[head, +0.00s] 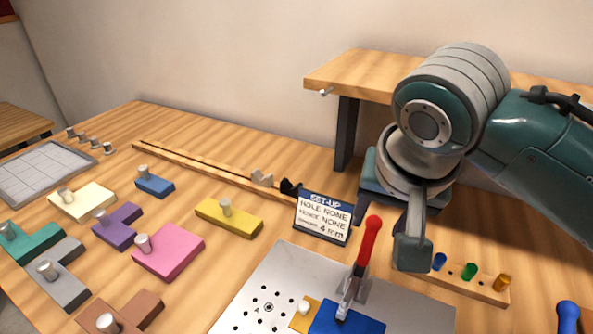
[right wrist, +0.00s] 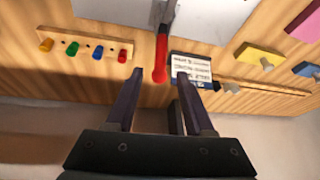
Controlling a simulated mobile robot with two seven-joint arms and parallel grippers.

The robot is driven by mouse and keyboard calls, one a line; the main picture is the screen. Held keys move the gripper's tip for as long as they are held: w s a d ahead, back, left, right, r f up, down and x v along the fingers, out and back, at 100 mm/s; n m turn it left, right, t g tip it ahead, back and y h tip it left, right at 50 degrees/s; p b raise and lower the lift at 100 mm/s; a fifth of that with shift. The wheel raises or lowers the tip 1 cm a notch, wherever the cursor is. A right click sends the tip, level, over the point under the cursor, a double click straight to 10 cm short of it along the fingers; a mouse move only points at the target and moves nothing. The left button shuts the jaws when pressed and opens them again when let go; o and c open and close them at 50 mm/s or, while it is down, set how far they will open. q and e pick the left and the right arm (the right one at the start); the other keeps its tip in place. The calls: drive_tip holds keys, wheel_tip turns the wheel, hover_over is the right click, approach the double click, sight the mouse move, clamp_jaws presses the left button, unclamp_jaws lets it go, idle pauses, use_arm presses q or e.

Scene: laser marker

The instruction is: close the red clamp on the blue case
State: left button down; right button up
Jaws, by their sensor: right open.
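The blue case (head: 347,321) lies on the grey plate (head: 272,275) at the bottom of the head view, partly cut off. The clamp's red handle (head: 368,241) stands up, slightly tilted, behind it. The clamp's metal arm (head: 348,300) reaches down toward the case; I cannot tell whether it touches. My right gripper (head: 412,252) is open and empty, just right of the handle in the head view. In the right wrist view the red handle (right wrist: 160,62) shows between and beyond the fingertips of my right gripper (right wrist: 155,84). My left gripper is not in view.
A set-up sign (head: 324,217) stands left of the clamp. A wooden strip with coloured pegs (head: 468,273) lies to the right. A raised wooden shelf (head: 365,72) is behind. Coloured blocks with knobs, such as a pink one (head: 168,252), cover the left table.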

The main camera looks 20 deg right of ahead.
sight(371, 234)
drive_tip(key=b+x, duration=0.1)
drive_tip(key=x, duration=0.6)
drive_tip(key=shift+w+f+b, duration=0.1)
drive_tip(key=shift+f+b, duration=0.05)
drive_tip(key=shift+b, duration=0.2)
drive_tip(key=c, duration=0.7)
clamp_jaws()
